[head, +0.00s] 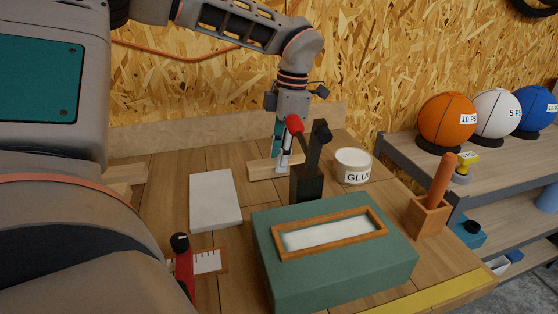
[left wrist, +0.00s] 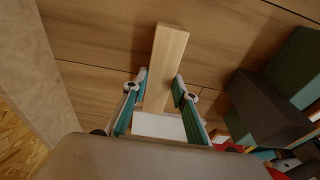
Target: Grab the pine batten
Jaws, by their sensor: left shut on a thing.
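The pine batten (head: 261,170) is a pale wooden bar lying on the plank bench behind the dark holder. My left gripper (head: 282,165) reaches down onto it from above, partly hidden in the head view by the red-topped tool. In the left wrist view the batten (left wrist: 168,55) runs lengthwise between the teal fingers of my left gripper (left wrist: 160,84), which are shut on it. Any gap between the batten and the bench cannot be told clearly. My right gripper is not in view.
A dark holder (head: 306,186) with upright tools stands close in front of the gripper. A glue tub (head: 352,166) is to the right, a white slab (head: 213,205) to the left. A green box (head: 285,287) and a wooden block with an orange handle (head: 428,216) stand nearer.

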